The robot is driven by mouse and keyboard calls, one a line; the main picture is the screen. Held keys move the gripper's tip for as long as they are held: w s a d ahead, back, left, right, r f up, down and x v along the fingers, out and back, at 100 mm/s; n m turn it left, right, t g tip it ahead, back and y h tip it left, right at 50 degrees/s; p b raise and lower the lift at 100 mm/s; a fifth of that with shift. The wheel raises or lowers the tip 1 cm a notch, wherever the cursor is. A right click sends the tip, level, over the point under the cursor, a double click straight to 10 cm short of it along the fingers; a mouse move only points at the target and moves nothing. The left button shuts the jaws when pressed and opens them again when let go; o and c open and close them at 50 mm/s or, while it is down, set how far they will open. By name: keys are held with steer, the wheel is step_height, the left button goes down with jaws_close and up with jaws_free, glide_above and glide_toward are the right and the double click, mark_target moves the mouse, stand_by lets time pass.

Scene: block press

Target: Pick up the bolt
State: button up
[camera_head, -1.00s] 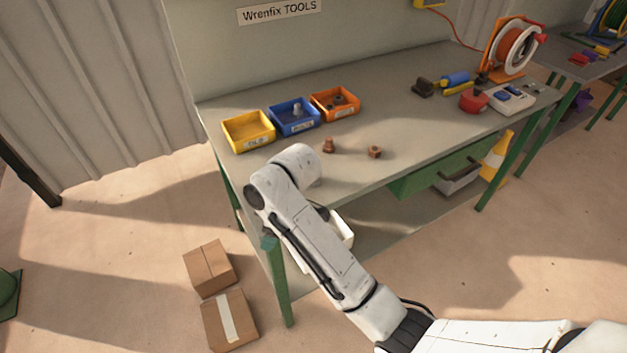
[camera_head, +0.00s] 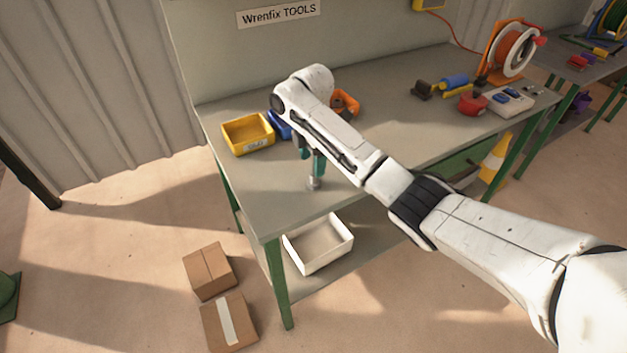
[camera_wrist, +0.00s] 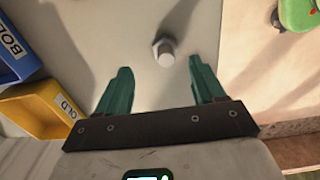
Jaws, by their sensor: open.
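A grey metal bolt (camera_head: 314,183) stands head down on the workbench near its front left edge. In the wrist view the bolt (camera_wrist: 165,54) lies roughly between the lines of the two green fingers, just past their tips. My gripper (camera_head: 311,160) points down over the bench by the bolt, in front of the blue bin. In the wrist view my gripper (camera_wrist: 160,68) is open, with nothing between its fingers. I cannot tell the exact height of the tips above the bolt.
A white box (camera_head: 318,243) sits on the lower shelf.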

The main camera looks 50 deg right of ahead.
mark_target(313, 177)
steer(key=shift+s+a+f+p, duration=0.1)
steer(key=shift+f+p, duration=0.1)
steer(key=shift+f, duration=0.8)
steer(key=shift+s+a+f+p, duration=0.1)
steer(key=shift+s+f+p, duration=0.1)
steer(key=shift+f, duration=0.85)
steer(key=shift+s+f+p, duration=0.1)
steer(key=shift+f+p, duration=0.1)
steer(key=shift+f, duration=0.8)
steer(key=c, duration=1.2)
